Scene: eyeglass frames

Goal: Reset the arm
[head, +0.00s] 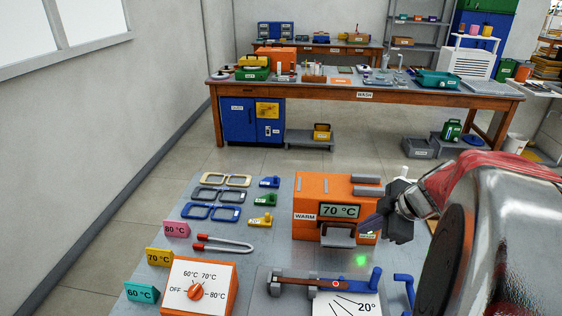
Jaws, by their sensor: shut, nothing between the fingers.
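My gripper (378,225) is at the right of the head view, at the end of my arm. Its dark fingers are shut and hold nothing. It is just in front of the right side of an orange warmer box (308,229) marked WARM, whose display reads 70 °C. It hides part of that box. A green light spot (361,261) shows on the table below the gripper.
The grey table (262,262) also holds several eyeglass frames (211,213), small coloured blocks, red-tipped tongs (222,244), an orange dial box (198,291) and an angle gauge (340,290). A long WASH bench (365,96) stands behind, across open floor.

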